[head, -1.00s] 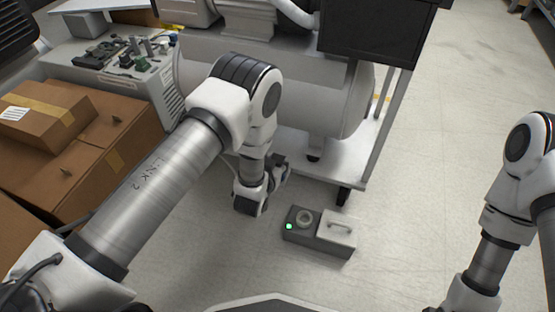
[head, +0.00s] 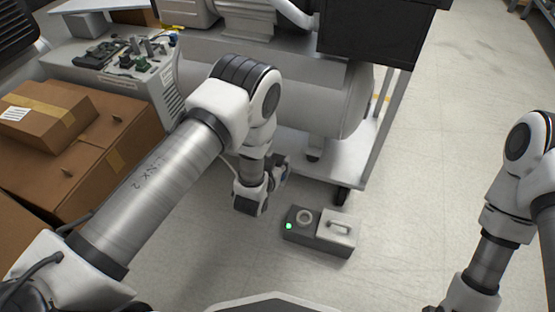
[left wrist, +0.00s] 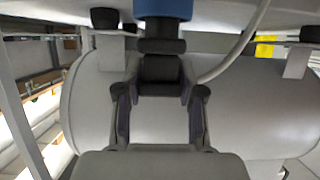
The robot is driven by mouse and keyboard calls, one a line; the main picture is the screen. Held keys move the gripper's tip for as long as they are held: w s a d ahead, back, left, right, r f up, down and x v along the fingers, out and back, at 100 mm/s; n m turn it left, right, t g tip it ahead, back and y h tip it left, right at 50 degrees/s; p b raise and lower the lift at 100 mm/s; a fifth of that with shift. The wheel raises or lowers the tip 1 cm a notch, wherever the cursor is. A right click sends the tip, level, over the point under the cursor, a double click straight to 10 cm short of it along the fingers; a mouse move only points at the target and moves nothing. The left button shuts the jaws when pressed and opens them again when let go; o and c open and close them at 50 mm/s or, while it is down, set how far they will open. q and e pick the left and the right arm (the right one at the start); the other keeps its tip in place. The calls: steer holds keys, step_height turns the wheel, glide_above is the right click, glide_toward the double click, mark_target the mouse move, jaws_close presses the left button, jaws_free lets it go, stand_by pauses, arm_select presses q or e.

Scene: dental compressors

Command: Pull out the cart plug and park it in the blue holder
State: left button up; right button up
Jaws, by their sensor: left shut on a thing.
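My left gripper (head: 280,172) is low beside the cart, left of the floor box. In the left wrist view its two fingers (left wrist: 160,92) are shut on the dark plug (left wrist: 160,70). The plug's far end meets the blue holder (left wrist: 165,9) at the top edge of that view. I cannot tell whether it is seated in the holder or only in line with it. The grey floor box (head: 298,238) has a lit green lamp, a round socket with no plug in it, and a light lid with a handle. My right gripper is out of view.
The cart (head: 330,170) carries a large grey tank (head: 350,100); its wheels stand close to the floor box. A pale cable (left wrist: 240,48) runs beside the plug. Cardboard boxes (head: 75,130) are at the left.

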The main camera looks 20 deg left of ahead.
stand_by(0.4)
arm_select(q)
steer(key=shift+f, duration=0.65)
steer(key=o, duration=0.9)
